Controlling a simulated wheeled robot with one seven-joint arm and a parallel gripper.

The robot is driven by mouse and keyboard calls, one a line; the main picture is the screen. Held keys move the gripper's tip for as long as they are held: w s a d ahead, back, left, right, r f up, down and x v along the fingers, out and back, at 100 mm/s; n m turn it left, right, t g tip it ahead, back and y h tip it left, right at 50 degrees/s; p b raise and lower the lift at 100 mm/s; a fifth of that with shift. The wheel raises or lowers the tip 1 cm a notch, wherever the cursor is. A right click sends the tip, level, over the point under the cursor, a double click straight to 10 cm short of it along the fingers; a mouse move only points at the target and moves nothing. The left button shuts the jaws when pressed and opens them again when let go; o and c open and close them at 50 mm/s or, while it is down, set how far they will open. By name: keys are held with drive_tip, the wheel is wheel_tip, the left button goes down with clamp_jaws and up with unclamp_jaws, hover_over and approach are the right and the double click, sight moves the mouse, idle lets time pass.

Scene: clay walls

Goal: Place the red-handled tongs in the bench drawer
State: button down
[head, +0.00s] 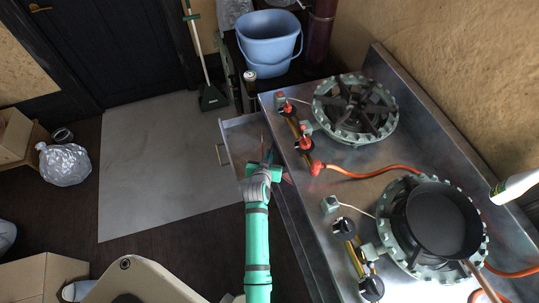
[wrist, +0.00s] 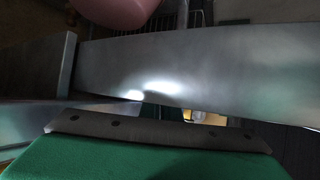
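The bench drawer (head: 238,133) is pulled out from the left side of the steel bench, and its grey interior shows in the head view. My gripper (head: 265,152) is at the drawer's right part, close to the bench edge. A thin reddish sliver shows by its tip; I cannot tell whether this is the red-handled tongs. The tongs are not clearly visible in either view. In the wrist view my green gripper body (wrist: 150,160) fills the bottom, before a broad grey metal surface (wrist: 210,65).
The steel bench (head: 345,185) carries two burners, a dark pan (head: 442,220), knobs and an orange hose (head: 365,174). A blue bucket (head: 268,45) stands behind the drawer. A pink rounded thing (wrist: 115,12) shows at the wrist view's top. Floor left of the drawer is clear.

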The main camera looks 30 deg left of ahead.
drive_tip(key=c, duration=2)
unclamp_jaws()
drive_tip(key=shift+f, duration=0.1)
drive_tip(key=shift+r, duration=0.2)
drive_tip(key=v, duration=1.2)
drive_tip(key=s+d+r+m+t+h, duration=0.1)
drive_tip(key=s+d+r+m, duration=0.1)
drive_tip(key=s+d, duration=0.85)
drive_tip(key=s+d+r+m+t+h, duration=0.1)
drive_tip(key=s+d+r+t, duration=0.15)
drive_tip(key=s+d, duration=0.8)
drive_tip(key=s+d+r, duration=0.1)
drive_tip(key=s+r, duration=0.1)
drive_tip(key=s+d+r+h, duration=0.1)
drive_tip(key=s+d+r, duration=0.1)
drive_tip(key=r, duration=0.1)
drive_tip(key=s+d+r+m+h, duration=0.1)
drive_tip(key=s+d+r, duration=0.1)
drive_tip(key=r, duration=0.1)
drive_tip(key=shift+s+d+r+t, duration=0.1)
drive_tip(key=shift+s+d+t, duration=0.1)
drive_tip(key=shift+t, duration=0.05)
